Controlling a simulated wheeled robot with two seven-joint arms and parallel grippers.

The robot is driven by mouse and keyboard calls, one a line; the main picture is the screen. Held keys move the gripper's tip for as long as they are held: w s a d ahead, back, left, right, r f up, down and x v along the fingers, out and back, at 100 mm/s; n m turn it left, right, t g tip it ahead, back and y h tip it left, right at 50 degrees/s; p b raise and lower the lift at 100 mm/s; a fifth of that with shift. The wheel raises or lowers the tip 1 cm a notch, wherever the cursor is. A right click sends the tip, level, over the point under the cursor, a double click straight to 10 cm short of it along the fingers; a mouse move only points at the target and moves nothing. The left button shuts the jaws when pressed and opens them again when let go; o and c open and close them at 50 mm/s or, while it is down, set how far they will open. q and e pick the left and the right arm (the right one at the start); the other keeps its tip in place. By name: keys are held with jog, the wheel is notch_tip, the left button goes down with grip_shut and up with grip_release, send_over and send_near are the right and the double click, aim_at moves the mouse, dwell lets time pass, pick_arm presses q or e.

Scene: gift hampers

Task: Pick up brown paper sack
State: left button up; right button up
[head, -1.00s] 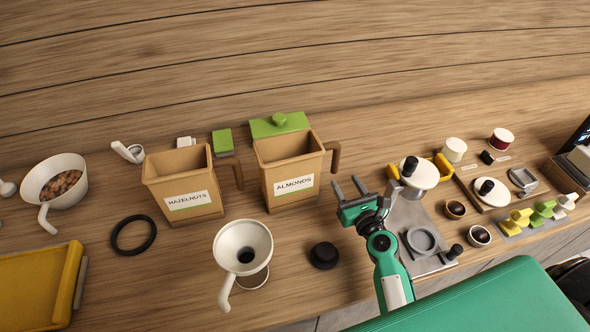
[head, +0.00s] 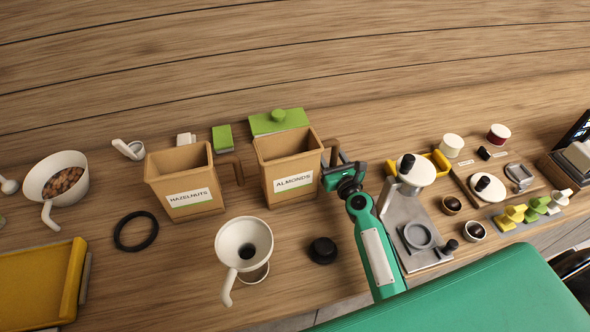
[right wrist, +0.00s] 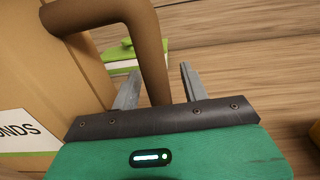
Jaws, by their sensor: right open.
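Two brown, open-topped, box-like containers with side handles stand upright on the wooden counter; I see no plain paper sack. One is labelled ALMONDS (head: 276,166), the other HAZELNUTS (head: 178,178). The ALMONDS container (right wrist: 75,70) fills the left of the right wrist view, with its dark brown handle (right wrist: 146,45) coming down in front of my right gripper. My right gripper (head: 338,166) is open at that handle. In the right wrist view the handle's lower part lies between its two fingers (right wrist: 158,82); contact cannot be told. My left gripper is not in view.
A white funnel (head: 243,248) and a black knob (head: 323,250) stand in front of the containers. A green lidded block (head: 279,121) is behind. A grey stand (head: 405,215) is close to the right of my right arm. A black ring (head: 135,231) lies left.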

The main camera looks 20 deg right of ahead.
grip_shut()
jog(key=shift+r, duration=0.2)
